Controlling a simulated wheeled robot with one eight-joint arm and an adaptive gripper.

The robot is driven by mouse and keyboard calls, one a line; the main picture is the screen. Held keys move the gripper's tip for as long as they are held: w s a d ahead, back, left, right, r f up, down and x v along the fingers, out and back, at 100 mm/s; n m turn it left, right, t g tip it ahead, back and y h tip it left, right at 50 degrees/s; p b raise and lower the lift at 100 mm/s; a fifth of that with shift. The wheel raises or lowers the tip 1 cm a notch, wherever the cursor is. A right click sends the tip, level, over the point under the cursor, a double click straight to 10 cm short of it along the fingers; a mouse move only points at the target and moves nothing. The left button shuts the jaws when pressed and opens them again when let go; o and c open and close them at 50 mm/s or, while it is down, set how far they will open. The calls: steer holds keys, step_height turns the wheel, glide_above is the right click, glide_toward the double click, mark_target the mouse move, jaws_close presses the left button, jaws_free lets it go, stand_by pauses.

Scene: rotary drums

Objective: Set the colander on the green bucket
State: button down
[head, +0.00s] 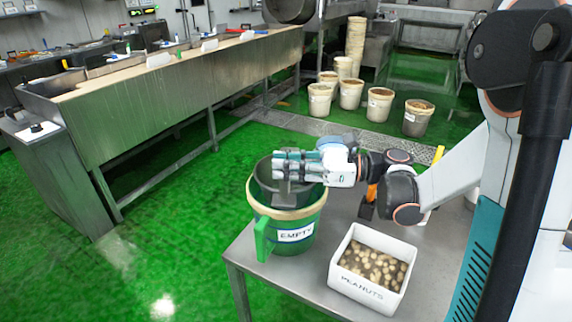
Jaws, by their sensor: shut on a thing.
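The green bucket (306,247) stands at the near left corner of the steel table. It has a cream rim, a white label reading "EMPTY" and a green handle on its front left. The grey colander (264,183) is at the bucket's mouth, inside the line of its rim. My gripper (284,166) reaches in from the right, over the bucket, and is shut on the colander. The gripper hides much of the colander's top. I cannot tell whether the colander rests on the rim or is held just above it.
A white bin (340,277) labelled "PEANUTS" stands right of the bucket on the steel table (262,268). An orange and black object (370,199) is behind it. A long steel trough (180,95) runs along the left. Several cream buckets (380,104) stand on the green floor behind.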

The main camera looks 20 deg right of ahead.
mark_target(286, 199)
steer(key=shift+f+b, duration=1.35)
steer(key=shift+f, duration=0.3)
steer(key=c, duration=1.5)
jaws_free()
steer(key=shift+o, duration=0.2)
steer(key=v, duration=1.2)
steer(key=shift+r, duration=0.1)
